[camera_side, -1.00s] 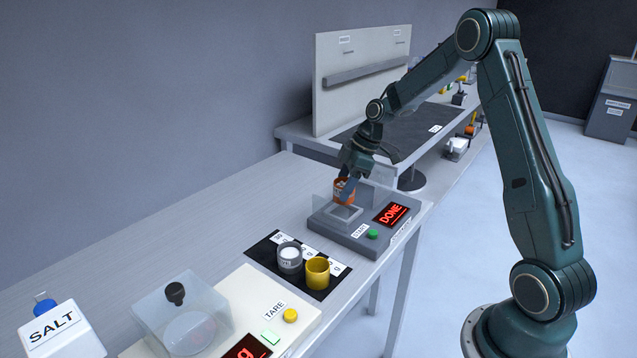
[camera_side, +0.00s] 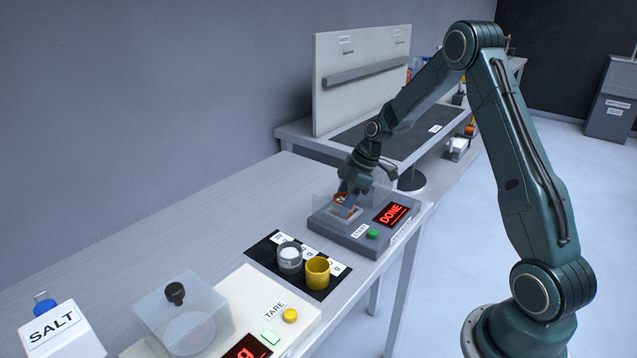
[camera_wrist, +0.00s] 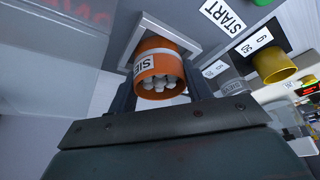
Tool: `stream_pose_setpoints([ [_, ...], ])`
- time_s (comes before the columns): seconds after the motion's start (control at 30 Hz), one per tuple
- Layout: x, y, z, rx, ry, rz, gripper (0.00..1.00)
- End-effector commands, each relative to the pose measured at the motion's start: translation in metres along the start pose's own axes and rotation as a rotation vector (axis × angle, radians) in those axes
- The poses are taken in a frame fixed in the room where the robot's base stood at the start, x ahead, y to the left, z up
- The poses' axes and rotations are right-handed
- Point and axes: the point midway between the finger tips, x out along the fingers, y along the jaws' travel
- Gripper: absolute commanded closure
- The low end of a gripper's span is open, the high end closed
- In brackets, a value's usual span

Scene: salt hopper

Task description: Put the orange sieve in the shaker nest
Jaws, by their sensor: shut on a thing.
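The orange sieve (camera_wrist: 158,66) has a white label and holds several pale round pieces, seen in the wrist view. My gripper (camera_wrist: 157,95) is shut on it, one finger on each side. In the side view my gripper (camera_side: 349,194) reaches down inside the clear guard of the grey shaker (camera_side: 350,240). The orange sieve (camera_side: 341,200) is low there, at the square light-grey nest (camera_side: 346,217). In the wrist view the nest frame (camera_wrist: 190,42) surrounds the sieve's far end. I cannot tell whether the sieve rests on the nest floor.
The shaker display (camera_side: 392,214) reads DONE, beside a green START button (camera_side: 373,234). A grey cup (camera_side: 290,258) and a yellow cup (camera_side: 317,273) stand on a black mat (camera_side: 262,250). A scale with a clear cover (camera_side: 182,310) and a SALT container (camera_side: 58,332) are nearer.

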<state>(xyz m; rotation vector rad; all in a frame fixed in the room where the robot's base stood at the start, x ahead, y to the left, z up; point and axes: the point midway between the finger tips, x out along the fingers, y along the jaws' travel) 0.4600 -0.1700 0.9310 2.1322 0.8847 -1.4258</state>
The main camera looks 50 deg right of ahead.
Motion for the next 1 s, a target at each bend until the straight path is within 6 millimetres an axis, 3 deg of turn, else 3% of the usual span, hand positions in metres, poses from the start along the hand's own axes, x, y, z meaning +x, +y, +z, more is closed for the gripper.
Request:
stream_pose_setpoints([
  [0.03, 0.0, 0.0, 0.0, 0.0, 0.0, 0.0, 0.44],
  [0.1, 0.0, 0.0, 0.0, 0.0, 0.0, 0.0, 0.31],
  [0.13, 0.0, 0.0, 0.0, 0.0, 0.0, 0.0, 0.28],
  [0.57, -0.004, 0.0, -0.002, 0.0, 0.001, 0.002, 0.28],
  [0.77, -0.021, 0.001, -0.002, 0.0, 0.002, 0.004, 0.28],
  [1.0, -0.057, 0.001, -0.001, 0.0, 0.001, 0.004, 0.28],
])
